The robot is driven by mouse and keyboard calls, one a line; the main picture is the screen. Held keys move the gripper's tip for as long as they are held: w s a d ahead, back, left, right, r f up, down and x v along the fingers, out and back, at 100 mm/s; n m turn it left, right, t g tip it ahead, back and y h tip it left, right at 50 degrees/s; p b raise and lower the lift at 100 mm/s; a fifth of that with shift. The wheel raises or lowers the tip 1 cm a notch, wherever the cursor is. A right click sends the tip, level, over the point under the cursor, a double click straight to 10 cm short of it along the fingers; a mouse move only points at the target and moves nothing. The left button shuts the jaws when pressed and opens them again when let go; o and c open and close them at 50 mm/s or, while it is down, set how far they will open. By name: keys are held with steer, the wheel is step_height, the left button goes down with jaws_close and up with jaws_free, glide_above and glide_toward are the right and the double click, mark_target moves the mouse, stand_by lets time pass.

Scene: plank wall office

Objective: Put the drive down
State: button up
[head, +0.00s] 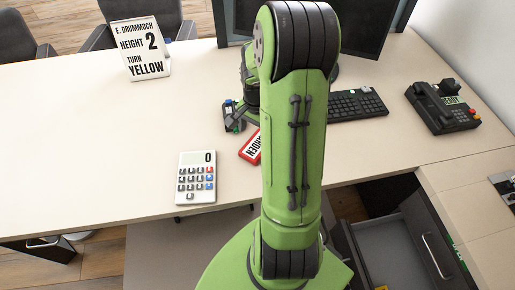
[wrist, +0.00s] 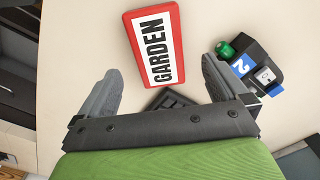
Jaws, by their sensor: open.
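The drive, a red block with a white label reading GARDEN (wrist: 154,48), lies flat on the desk in the wrist view. In the head view its left part (head: 249,150) shows, and my arm hides the rest. My gripper (wrist: 160,66) is open, with its two grey fingers apart and the drive showing between and beyond their tips. No finger visibly touches the drive. In the head view my gripper is mostly hidden behind my arm.
A dark device with a green knob and blue 2 label (wrist: 246,66) sits close right of the drive. The desk (head: 90,110) also holds a calculator (head: 196,178), sign (head: 141,48), keyboard (head: 352,105) and phone (head: 441,107). An open drawer (head: 392,250) is lower right. The desk's left is clear.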

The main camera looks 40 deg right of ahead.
mark_target(257, 144)
step_height(257, 144, down, 5)
steer(key=shift+s+a+r+b, duration=0.1)
steer(key=shift+b, duration=0.85)
steer(key=shift+c, duration=0.3)
steer(key=shift+r, duration=0.1)
steer(key=c, duration=1.3)
step_height(257, 144, up, 10)
steer(key=p, duration=0.4)
